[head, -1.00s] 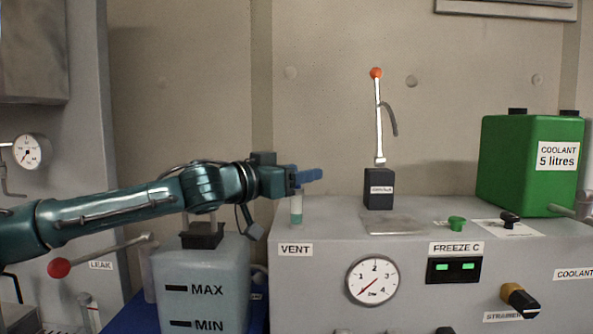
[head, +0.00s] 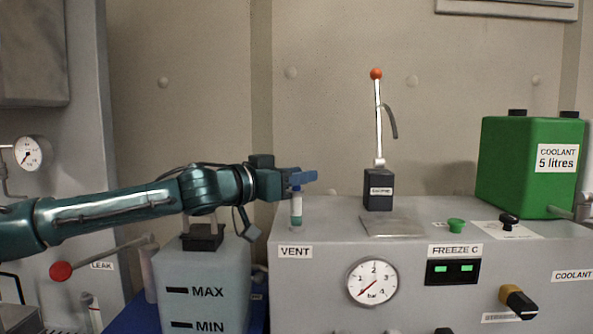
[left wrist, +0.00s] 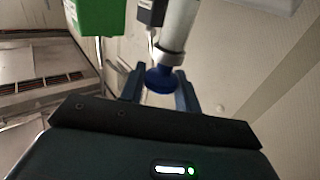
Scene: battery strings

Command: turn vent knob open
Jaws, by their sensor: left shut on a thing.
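The vent knob is a blue cap, seen in the left wrist view (left wrist: 160,79), on top of a pale upright tube (head: 296,207) with a green band near its foot. The tube stands on the grey cabinet above the VENT label (head: 294,251). My left gripper (head: 299,178) reaches in from the left at the tube's top. In the left wrist view its blue fingers (left wrist: 160,90) lie on both sides of the knob, shut on it. In the head view the fingers mostly hide the knob. My right gripper is not in view.
A pump lever with an orange ball (head: 376,74) stands to the right on the cabinet. A green coolant can (head: 510,150) stands farther right. A MAX/MIN tank (head: 205,265) sits below my left arm. A red-ended LEAK lever (head: 61,271) is at the lower left.

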